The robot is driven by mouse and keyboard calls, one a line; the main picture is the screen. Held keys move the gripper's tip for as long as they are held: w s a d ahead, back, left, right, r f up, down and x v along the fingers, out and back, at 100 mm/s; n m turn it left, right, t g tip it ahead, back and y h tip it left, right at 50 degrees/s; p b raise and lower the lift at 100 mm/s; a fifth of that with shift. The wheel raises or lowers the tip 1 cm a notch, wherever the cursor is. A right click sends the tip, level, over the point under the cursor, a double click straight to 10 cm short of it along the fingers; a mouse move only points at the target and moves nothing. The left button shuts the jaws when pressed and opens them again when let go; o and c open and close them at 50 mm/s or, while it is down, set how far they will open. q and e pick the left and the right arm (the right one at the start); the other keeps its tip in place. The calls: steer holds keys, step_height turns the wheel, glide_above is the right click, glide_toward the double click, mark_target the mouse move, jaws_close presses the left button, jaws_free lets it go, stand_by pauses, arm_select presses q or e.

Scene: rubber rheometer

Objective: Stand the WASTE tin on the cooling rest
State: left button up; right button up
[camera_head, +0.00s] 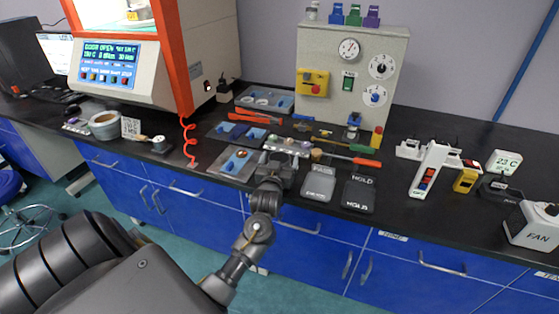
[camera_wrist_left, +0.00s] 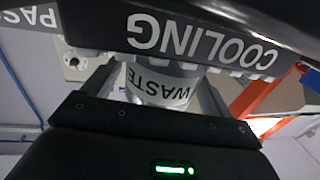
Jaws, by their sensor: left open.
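The WASTE tin (camera_wrist_left: 160,88) is a light grey cylinder with a white label, upside down in the left wrist view. It is between the two fingers of my left gripper (camera_wrist_left: 160,95), which is open around it. The cooling rest (camera_wrist_left: 130,48), a dark piece with a white COOLING label, crosses the top of that view and hides part of the tin. I cannot tell whether the tin stands on it. In the head view my left gripper (camera_head: 272,176) is at the bench's front edge, where my wrist hides the tin. My right gripper is out of view.
The PASS tray (camera_head: 318,187) and HOLD tray (camera_head: 358,196) lie just right of my left gripper. A blue-lined tray (camera_head: 229,174) lies to its left, with tools behind. The grey instrument box (camera_head: 325,70) stands at the back. Bare bench lies right of the HOLD tray.

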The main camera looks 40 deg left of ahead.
arm_select(q)
steer(key=shift+r, duration=0.1)
steer(key=shift+r, duration=0.1)
steer(key=v, duration=1.2)
